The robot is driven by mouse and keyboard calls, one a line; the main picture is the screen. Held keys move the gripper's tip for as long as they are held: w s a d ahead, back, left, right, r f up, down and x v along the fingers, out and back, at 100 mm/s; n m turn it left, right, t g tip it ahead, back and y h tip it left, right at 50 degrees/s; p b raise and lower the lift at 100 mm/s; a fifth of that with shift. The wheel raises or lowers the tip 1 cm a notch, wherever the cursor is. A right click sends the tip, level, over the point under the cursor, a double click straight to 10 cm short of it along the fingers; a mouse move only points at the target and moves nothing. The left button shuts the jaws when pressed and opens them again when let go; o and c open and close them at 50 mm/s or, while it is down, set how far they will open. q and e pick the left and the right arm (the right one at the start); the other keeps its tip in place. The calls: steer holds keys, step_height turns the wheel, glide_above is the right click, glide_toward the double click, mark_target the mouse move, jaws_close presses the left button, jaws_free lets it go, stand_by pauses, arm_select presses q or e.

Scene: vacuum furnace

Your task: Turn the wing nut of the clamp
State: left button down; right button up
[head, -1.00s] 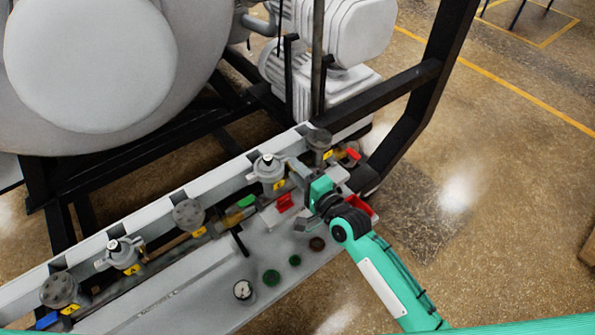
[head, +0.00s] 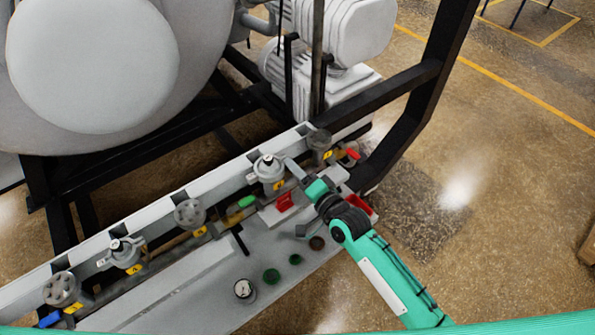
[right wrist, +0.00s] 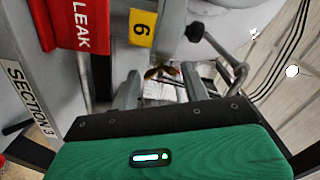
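A brass-coloured wing nut (right wrist: 160,70) shows in the right wrist view, ahead of and between the two grey fingers of my right gripper (right wrist: 160,90). The fingers are apart, with a gap between them, and no contact with the nut is visible. In the head view my right gripper (head: 293,170) reaches in from the right, its fingers close beside the grey fitting (head: 268,172) by the yellow tag. The wing nut cannot be made out there. My left gripper is not in view.
A red LEAK tag (right wrist: 80,22) and a yellow 6 tag (right wrist: 142,27) hang near the fingers. A black knob (right wrist: 194,32) on a bent metal rod is to the right.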

steer(key=shift+o, duration=1)
steer(key=shift+s+d+f, duration=0.1)
steer(key=shift+s+d, duration=0.05)
steer(key=shift+s, duration=0.05)
steer(key=b+v, duration=0.3)
steer(key=v, duration=1)
steer(key=shift+s, duration=0.2)
steer(key=shift+d, duration=0.1)
